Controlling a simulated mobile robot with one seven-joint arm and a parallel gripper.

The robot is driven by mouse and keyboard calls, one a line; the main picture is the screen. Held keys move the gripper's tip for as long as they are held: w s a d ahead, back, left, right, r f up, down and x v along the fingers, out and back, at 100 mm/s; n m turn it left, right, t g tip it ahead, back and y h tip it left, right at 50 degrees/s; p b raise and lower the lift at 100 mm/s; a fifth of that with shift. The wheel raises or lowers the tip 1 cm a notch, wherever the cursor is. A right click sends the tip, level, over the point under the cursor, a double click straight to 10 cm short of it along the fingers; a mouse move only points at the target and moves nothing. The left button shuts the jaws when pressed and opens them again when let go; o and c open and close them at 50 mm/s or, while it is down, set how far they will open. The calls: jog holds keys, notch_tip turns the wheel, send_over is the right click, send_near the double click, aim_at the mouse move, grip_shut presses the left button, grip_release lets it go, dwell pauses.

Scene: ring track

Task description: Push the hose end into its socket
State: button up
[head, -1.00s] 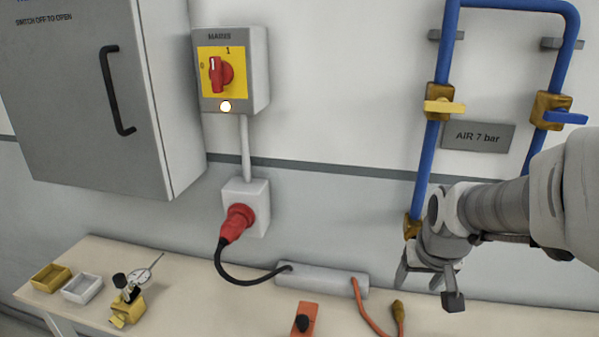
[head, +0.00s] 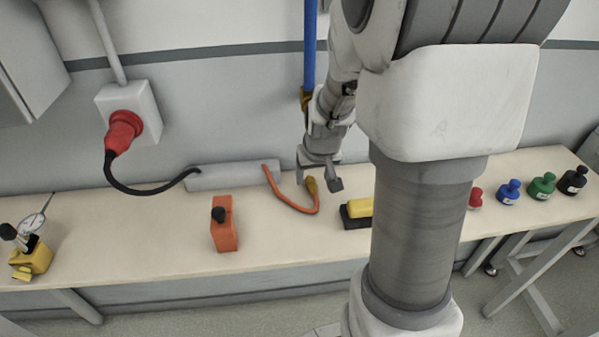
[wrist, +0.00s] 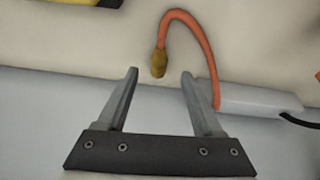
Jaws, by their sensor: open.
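An orange hose (head: 290,200) with a brass end (head: 311,186) rises from the right end of a grey block and curves over the bench. The brass hose end (wrist: 159,63) also shows in the wrist view, just beyond and between my fingertips. My gripper (head: 320,184) is open and empty, close by the hose end in the head view. In the wrist view my gripper (wrist: 160,72) has its two fingers wide apart. A brass fitting (head: 305,97) sits low on the blue pipe (head: 309,50), partly behind my arm; whether it is the socket I cannot tell.
The grey block (head: 235,175) stands at the wall, joined by black cable to a red plug (head: 122,130). An orange block (head: 224,224), a yellow-and-black item (head: 357,212) and several bottles (head: 509,192) stand on the bench (head: 150,245). A gauge (head: 32,253) is at left.

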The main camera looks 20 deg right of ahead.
aim_at(312, 184)
jog(key=b+x, duration=0.1)
jog(key=x, duration=0.3)
jog(key=shift+w+d+f, duration=0.1)
jog(key=shift+f, duration=0.25)
grip_shut()
dwell(0.4)
